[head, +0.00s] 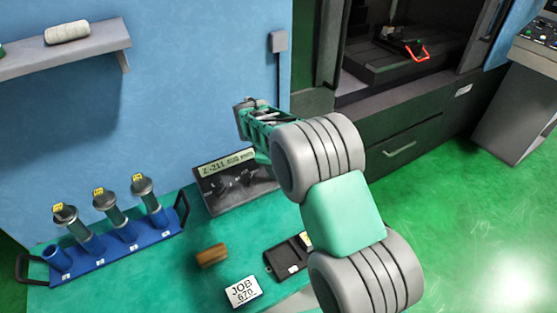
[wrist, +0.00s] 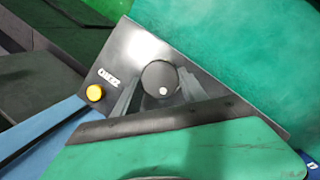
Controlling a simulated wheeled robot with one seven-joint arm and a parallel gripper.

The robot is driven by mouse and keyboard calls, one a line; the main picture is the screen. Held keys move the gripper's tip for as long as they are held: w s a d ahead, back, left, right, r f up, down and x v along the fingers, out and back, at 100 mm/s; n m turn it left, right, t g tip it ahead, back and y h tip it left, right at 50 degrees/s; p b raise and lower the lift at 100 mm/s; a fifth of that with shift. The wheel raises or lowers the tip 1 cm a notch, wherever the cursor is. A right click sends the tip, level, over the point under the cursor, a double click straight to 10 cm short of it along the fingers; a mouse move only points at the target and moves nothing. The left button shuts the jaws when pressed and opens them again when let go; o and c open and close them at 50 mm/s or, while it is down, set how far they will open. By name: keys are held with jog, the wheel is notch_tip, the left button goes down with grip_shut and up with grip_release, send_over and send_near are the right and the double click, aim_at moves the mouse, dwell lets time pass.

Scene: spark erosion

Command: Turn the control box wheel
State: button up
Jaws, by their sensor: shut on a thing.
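In the head view the wheel and fingertips are hard to make out.
A blue rack (head: 120,243) with several cylindrical holders stands left of the box. A brown block (head: 211,255), a JOB 670 card (head: 243,291) and a dark case (head: 283,262) lie in front. The machine's drawer front (head: 400,150) is to the right.

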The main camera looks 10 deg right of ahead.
jog(key=n, duration=0.2)
jog(key=n+t, duration=0.1)
jog(key=n, duration=0.1)
jog(key=n+t, duration=0.1)
jog(key=n, duration=0.1)
jog(key=shift+w+a+r, duration=0.1)
jog(key=shift+a+r, duration=0.05)
jog(key=shift+r, duration=0.25)
jog(key=n+t, duration=0.1)
jog(key=n, duration=0.2)
jog(key=n+t+b, duration=0.1)
jog(key=n, duration=0.2)
jog(key=shift+f+t, duration=0.1)
jog(key=shift+t, duration=0.3)
jog(key=o, duration=1.1)
jog(key=shift+o, duration=1.3)
jog(key=shift+s+f, duration=0.15)
jog(key=shift+s, duration=0.1)
jog(key=shift+f, duration=0.15)
jog(key=shift+s, duration=0.1)
jog(key=b+v, duration=0.1)
jog(key=v, duration=0.6)
jog(key=shift+s+r, duration=0.15)
jog(key=shift+r, duration=0.25)
